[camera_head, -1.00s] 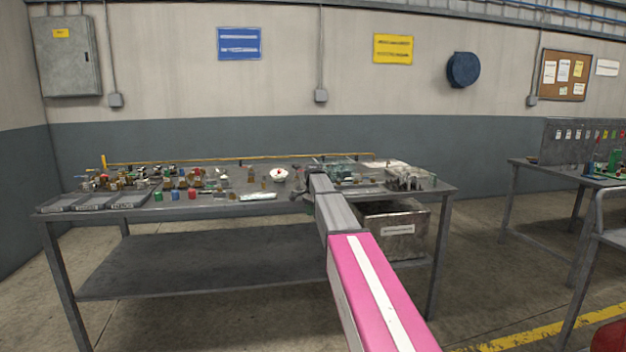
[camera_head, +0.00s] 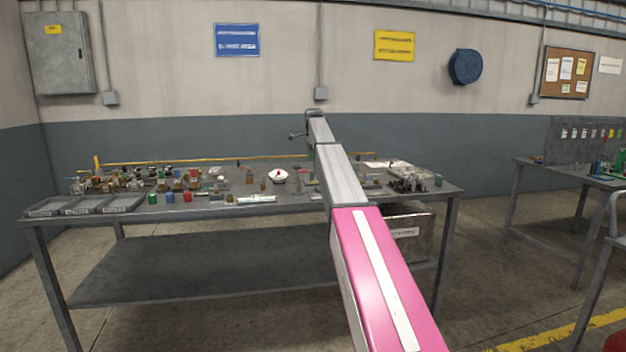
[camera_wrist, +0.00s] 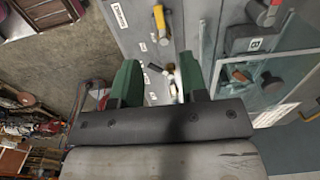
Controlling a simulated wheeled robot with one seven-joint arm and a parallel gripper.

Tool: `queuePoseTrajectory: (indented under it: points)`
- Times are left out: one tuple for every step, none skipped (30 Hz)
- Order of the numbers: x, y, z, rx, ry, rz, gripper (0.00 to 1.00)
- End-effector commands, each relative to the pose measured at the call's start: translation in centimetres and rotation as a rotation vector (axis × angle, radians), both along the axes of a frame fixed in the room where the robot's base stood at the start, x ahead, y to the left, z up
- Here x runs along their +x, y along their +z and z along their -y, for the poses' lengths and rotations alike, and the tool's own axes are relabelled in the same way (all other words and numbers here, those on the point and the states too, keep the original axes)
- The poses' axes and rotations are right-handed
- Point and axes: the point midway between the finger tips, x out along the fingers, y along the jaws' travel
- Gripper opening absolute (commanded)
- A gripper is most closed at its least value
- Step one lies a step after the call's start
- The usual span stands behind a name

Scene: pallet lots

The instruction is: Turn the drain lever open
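In the wrist view my gripper (camera_wrist: 160,75) has two green fingers spread apart, with nothing held between them. Beyond the fingers is a grey panel (camera_wrist: 130,40) with small white labels. A lever with a yellow handle (camera_wrist: 160,22) is on it, above the gap between the fingers. I cannot read which lever is the drain lever. In the head view my arm hides its own gripper.
In the head view a long grey workbench (camera_head: 190,285) carries grey trays (camera_head: 60,207) and several small parts. A second bench (camera_head: 545,170) is at the right. The floor before the workbench is clear.

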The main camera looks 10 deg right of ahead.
Motion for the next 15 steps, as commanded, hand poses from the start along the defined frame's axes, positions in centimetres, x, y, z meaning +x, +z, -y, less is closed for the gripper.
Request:
queuePoseTrajectory:
  points:
    - [-0.1,-0.4,0.0,0.000,0.001,0.000,0.40]
    - [-0.1,-0.7,0.0,0.000,0.001,0.000,0.40]
    - [-0.1,-1.1,0.0,0.000,0.001,0.000,0.40]
    - [-0.1,-1.5,0.0,0.000,0.002,0.000,0.40]
    - [-0.1,-1.9,0.0,0.000,0.002,0.000,0.40]
    - [-0.1,-2.5,0.0,0.000,0.002,0.000,0.40]
    - [-0.1,-3.0,0.0,0.000,0.002,-0.001,0.40]
    - [-0.1,-3.5,0.0,0.000,0.002,-0.001,0.40]
    - [-0.2,-4.2,0.0,0.000,0.002,-0.001,0.40]
    - [-0.2,-4.7,0.0,0.000,0.002,-0.001,0.40]
    - [-0.2,-5.2,0.0,0.000,0.002,-0.001,0.40]
    - [-0.1,-6.0,0.0,0.000,0.003,-0.001,0.40]
    - [-0.1,-6.6,0.0,0.000,0.003,-0.001,0.40]
    - [-0.2,-7.1,0.0,0.000,0.003,-0.001,0.40]
    - [-0.2,-7.8,0.0,0.000,0.003,-0.001,0.40]
